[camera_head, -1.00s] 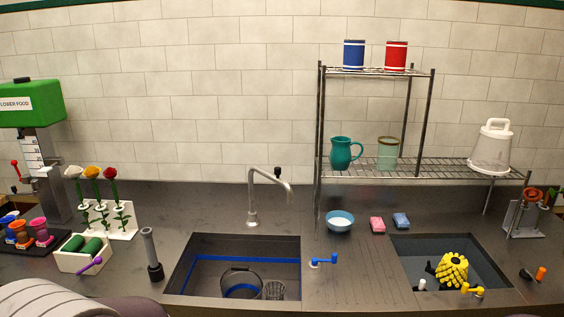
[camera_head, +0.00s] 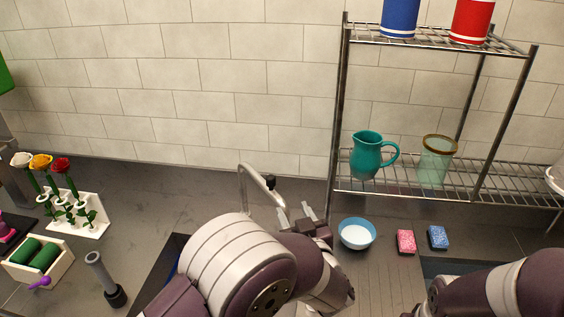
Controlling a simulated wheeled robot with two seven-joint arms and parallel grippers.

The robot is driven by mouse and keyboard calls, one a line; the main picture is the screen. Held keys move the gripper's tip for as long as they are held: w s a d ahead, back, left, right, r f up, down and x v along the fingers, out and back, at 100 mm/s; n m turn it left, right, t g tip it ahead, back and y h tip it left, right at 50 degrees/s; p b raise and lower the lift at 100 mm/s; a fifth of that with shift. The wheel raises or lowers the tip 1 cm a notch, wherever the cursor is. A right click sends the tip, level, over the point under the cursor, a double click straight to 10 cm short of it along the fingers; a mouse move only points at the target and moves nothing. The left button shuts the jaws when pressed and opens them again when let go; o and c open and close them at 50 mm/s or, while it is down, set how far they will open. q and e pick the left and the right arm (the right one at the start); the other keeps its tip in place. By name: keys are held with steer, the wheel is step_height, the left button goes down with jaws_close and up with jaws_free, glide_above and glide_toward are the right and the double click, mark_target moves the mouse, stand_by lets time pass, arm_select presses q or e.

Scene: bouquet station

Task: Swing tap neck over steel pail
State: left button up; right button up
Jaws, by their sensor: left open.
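The tap neck (camera_head: 241,182) is a thin grey metal tube that rises behind the left sink and bends over to the right, with a small dark knob near its bend. My left gripper (camera_head: 296,214) is open beside the tap's spout end, just right of it; I cannot tell whether it touches. Its pale fingers point up and away from me, with nothing seen between them. The steel pail is hidden behind my left arm, as is most of the left sink. My right arm shows at the lower right, but its gripper is not visible.
A blue-white bowl (camera_head: 357,233) stands close right of my left gripper. Pink (camera_head: 405,241) and blue (camera_head: 438,237) sponges lie beyond it. A wire rack (camera_head: 338,120) holds a teal jug (camera_head: 367,155). A flower stand (camera_head: 92,222) and grey cylinder (camera_head: 105,278) are at left.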

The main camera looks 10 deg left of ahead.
mark_target(271, 181)
arm_select(q)
steer(key=shift+y, duration=0.6)
steer(key=w+a+p, duration=0.1)
steer(key=w+a, duration=0.1)
steer(key=w, duration=0.1)
steer(key=w+a+r+p, duration=0.1)
steer(key=w+a, duration=0.1)
steer(key=w+a+r+p, duration=0.1)
steer(key=w+a, duration=0.1)
steer(key=w, duration=0.1)
steer(key=shift+w+a+p, duration=0.2)
steer(key=shift+w+p, duration=0.15)
steer(key=shift+p, duration=0.05)
steer(key=shift+w+a, duration=0.2)
steer(key=shift+a, duration=0.1)
steer(key=shift+w+f, duration=0.1)
steer(key=shift+w, duration=0.15)
steer(key=shift+c, duration=0.6)
jaws_close()
arm_select(e)
steer(key=r, duration=0.2)
steer(key=s+r, duration=0.1)
steer(key=r, duration=0.1)
steer(key=shift+s+a+r, duration=0.1)
steer(key=shift+a+r, duration=0.05)
steer(key=shift+a, duration=0.05)
